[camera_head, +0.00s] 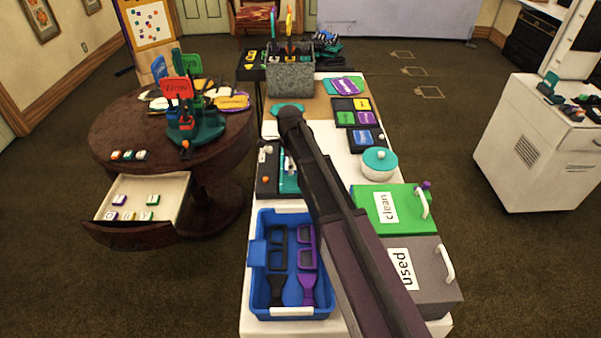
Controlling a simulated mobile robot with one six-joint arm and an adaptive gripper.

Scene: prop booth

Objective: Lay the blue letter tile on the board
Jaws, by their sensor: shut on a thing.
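My arm reaches from the bottom right over the white table, and its far end covers part of the tabletop. My gripper cannot be made out; it seems hidden by the arm. I cannot pick out a blue letter tile for sure. A row of small letter tiles (128,155) lies at the front of the round brown table. More letter tiles (152,200), with purple and green sides, lie apart in the open drawer.
The round table (105,130) holds a teal stand with coloured signs. The white table carries a blue bin (258,292), a green "clean" box (400,203), a grey "used" box (430,258), a teal-lidded pot (380,160) and a grey holder (288,78).

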